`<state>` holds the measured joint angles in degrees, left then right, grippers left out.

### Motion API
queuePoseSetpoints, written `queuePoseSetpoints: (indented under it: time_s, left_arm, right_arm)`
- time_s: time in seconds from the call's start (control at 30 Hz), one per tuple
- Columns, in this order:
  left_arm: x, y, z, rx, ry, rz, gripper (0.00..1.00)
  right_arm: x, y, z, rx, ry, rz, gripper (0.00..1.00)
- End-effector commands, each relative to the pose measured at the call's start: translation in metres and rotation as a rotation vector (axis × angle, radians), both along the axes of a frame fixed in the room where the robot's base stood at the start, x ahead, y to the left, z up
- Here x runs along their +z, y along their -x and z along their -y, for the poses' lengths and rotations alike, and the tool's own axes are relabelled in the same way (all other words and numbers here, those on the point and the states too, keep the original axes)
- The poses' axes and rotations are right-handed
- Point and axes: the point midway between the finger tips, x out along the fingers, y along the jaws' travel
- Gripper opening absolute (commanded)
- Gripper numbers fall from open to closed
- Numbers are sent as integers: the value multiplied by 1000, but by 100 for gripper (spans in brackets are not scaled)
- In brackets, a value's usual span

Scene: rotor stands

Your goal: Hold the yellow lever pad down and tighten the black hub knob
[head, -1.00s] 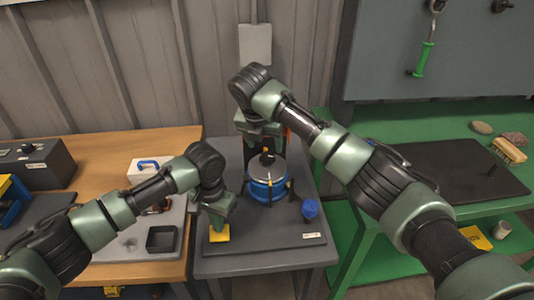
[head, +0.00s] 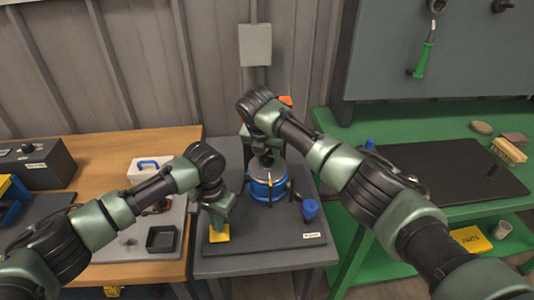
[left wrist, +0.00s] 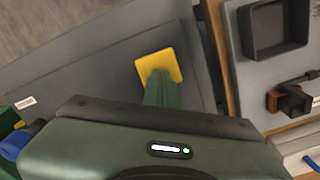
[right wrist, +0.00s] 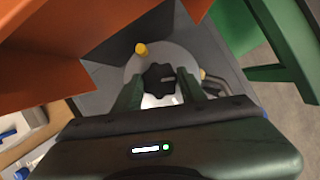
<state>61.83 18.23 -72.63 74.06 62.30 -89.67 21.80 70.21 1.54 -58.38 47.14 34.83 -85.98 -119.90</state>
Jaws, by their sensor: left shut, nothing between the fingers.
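The yellow lever pad (head: 220,235) lies at the front left of the dark stand plate. My left gripper (head: 219,227) is shut and empty, its fingertips on or just over the pad; the left wrist view shows them against the pad (left wrist: 161,64), but contact is hard to tell. The black hub knob (right wrist: 158,78) sits on the grey disc (right wrist: 180,57) of the blue rotor; it is partly hidden under my right gripper in the head view. My right gripper (right wrist: 159,78) is open, with one finger on each side of the knob and visible gaps.
A blue knob (head: 310,208) stands right of the rotor on the plate. Orange panels (right wrist: 50,50) rise close to my right gripper. A black tray (head: 162,239) lies on the left bench.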

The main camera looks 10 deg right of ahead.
Motion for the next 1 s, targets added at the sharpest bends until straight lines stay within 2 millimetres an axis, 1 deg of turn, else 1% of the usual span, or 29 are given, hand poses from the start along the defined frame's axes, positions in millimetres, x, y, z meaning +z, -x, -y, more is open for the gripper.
queuePoseSetpoints:
  time_s: [0.07, 0.17, 0.33, 0.5, 0.67, 0.93, 0.97, 1.0]
  left_arm:
    - [0, 0, 0, 0, 0, 0, 0]
    - [0, 0, 0, 0, 0, 0, 0]
    - [0, 0, 0, 0, 0, 0, 0]
    - [0, 0, 0, 0, 0, 0, 0]
    - [0, 0, 0, 0, 0, -1, 0]
    - [0, 0, 0, 0, 0, 0, 0]
    - [0, 0, 0, 0, 0, 0, 0]
    - [0, 0, 0, 0, 0, 0, 0]
  right_arm:
    - [0, 0, 0, -5, 1, 0, 0]
    - [1, 0, -1, -57, 1, -1, 0]
    - [1, -1, -3, -238, 0, -2, 0]
    - [1, -2, -2, -353, 0, 1, 0]
    - [1, -2, -2, -392, 2, 1, 0]
    - [1, -2, -1, -393, 2, 2, 0]
    - [1, -2, -1, -392, 2, 2, 46]
    - [1, -2, -1, -392, 2, 2, 57]
